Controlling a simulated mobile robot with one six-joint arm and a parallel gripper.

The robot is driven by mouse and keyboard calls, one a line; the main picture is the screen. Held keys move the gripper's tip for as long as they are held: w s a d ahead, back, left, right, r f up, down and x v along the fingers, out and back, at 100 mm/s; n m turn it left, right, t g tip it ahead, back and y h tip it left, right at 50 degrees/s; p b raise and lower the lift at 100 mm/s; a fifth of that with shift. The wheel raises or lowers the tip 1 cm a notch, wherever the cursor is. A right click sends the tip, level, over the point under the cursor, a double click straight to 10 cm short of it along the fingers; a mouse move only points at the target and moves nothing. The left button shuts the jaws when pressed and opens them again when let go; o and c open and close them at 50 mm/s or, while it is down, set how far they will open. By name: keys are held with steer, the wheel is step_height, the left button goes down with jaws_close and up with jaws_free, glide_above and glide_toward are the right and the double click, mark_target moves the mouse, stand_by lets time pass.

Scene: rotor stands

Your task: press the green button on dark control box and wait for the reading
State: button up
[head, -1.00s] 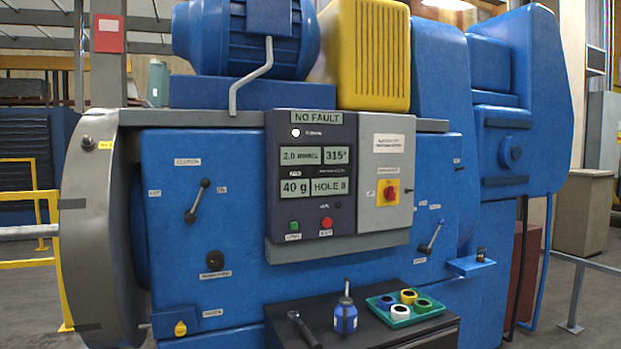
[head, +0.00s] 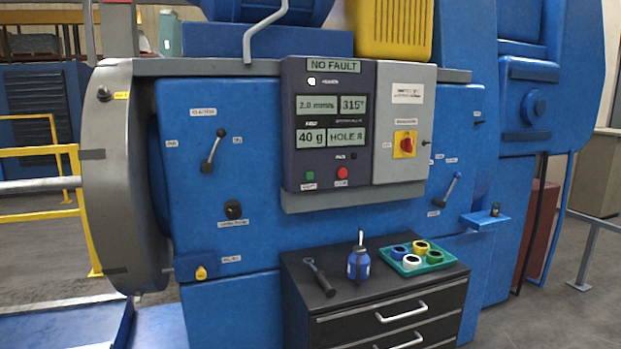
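The dark control box (head: 300,160) is mounted on the front of the blue machine, beside a grey switch panel. Its small green button (head: 310,176) sits at the lower left of the box, with a red button (head: 342,173) to its right. The displays read "NO FAULT", "2.0 mm/s", "315°", "40 g" and what looks like "HOLE 8". A white lamp (head: 311,81) shows near the top. My gripper is not in view, and nothing covers the box.
A dark drawer cabinet (head: 385,320) stands below the box, carrying a wrench (head: 319,278), a blue bottle (head: 359,264) and a green tray (head: 436,264) of coloured rings. The grey panel has a red rotary switch (head: 406,145). Levers (head: 212,150) (head: 452,188) stick out.

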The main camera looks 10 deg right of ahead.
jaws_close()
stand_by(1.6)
